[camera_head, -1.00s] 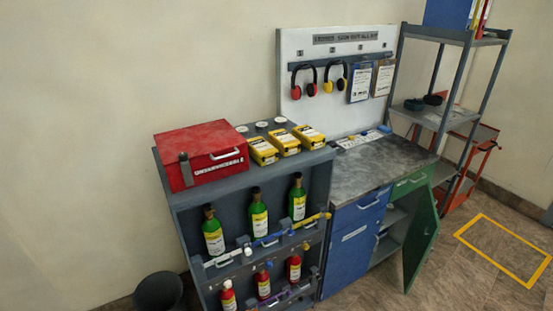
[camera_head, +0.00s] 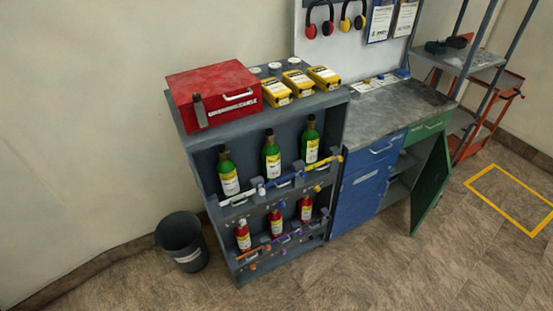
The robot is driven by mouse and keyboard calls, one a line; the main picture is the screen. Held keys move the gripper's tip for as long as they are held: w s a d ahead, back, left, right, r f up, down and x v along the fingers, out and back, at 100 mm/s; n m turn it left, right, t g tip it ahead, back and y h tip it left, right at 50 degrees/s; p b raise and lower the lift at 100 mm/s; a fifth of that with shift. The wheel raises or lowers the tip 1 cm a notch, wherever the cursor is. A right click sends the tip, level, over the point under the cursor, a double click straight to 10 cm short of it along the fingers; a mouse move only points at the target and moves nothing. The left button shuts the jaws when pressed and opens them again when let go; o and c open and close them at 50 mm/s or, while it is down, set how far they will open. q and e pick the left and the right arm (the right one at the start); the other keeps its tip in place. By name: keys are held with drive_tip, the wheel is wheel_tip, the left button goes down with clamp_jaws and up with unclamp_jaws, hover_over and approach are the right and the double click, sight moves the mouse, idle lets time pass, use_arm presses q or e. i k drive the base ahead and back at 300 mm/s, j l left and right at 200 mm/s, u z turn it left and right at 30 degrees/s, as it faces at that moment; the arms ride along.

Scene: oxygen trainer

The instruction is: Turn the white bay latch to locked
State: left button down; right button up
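A grey rack (camera_head: 199,179) holds green bottles on its upper shelf and red bottles on its lower shelf. The white bay latch (camera_head: 236,199) is a white bar at the left of the upper shelf's front, below the leftmost green bottle (camera_head: 229,174). A blue bar (camera_head: 284,180) and a yellow bar (camera_head: 324,163) are beside it on the same shelf. Whether the white latch is turned to locked is too small to tell. Neither of my grippers is in view.
A red case (camera_head: 215,93) and several yellow boxes (camera_head: 298,83) are on top of the rack. A dark bin (camera_head: 182,242) stands at its left. A blue and green workbench with an open green door (camera_head: 430,187) is at its right. The floor in front is clear.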

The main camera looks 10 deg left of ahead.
sight(262, 191)
drive_tip(key=j+z, duration=0.2)
drive_tip(key=j, duration=0.6)
drive_tip(key=k+j+z, duration=0.1)
drive_tip(key=j+z, duration=0.15)
drive_tip(key=j, duration=0.55)
